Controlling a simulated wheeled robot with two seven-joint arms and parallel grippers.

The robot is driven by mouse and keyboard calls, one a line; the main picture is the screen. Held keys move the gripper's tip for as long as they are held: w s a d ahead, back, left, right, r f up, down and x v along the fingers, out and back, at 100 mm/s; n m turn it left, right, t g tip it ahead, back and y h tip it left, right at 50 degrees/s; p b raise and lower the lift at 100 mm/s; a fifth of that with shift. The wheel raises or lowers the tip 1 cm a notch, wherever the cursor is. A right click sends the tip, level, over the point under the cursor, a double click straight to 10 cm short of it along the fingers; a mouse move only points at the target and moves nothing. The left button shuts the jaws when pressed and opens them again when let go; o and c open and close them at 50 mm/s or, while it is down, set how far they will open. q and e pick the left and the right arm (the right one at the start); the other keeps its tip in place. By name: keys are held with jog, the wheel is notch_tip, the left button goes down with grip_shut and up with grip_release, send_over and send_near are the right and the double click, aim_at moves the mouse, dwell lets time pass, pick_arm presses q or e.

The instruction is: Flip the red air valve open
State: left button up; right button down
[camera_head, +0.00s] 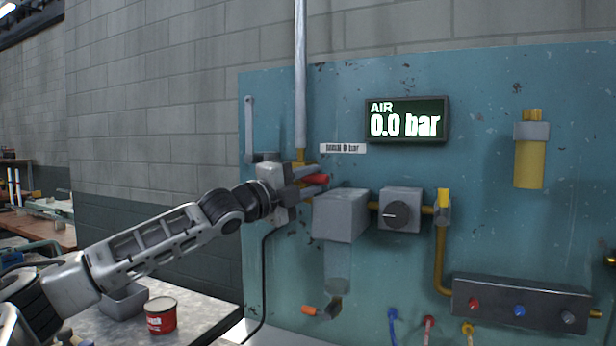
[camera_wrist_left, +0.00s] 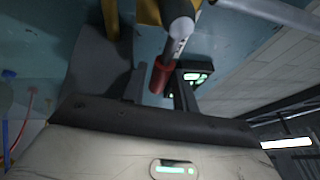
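The red air valve handle (camera_head: 317,179) is on the blue panel (camera_head: 400,260), by the yellow fitting below the vertical grey pipe. My left gripper (camera_head: 312,181) is at the handle, its fingers above and below the red grip. In the left wrist view the red grip (camera_wrist_left: 160,78) is at the end of a grey lever, between the two dark fingers (camera_wrist_left: 160,88). The fingers look apart, with a little space beside the grip. My gripper hides much of the valve body in the head view. The air display (camera_head: 406,120) reads 0.0 bar. My right gripper is not in view.
A grey box unit (camera_head: 340,214) with a clear bowl sits just right of the gripper. A knob regulator (camera_head: 400,209) and yellow pipe follow. A grey lever (camera_head: 249,128) hangs upper left. A red can (camera_head: 161,315) and grey tray (camera_head: 124,300) stand on the bench below my arm.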

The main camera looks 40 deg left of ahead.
pick_arm(q)
grip_shut()
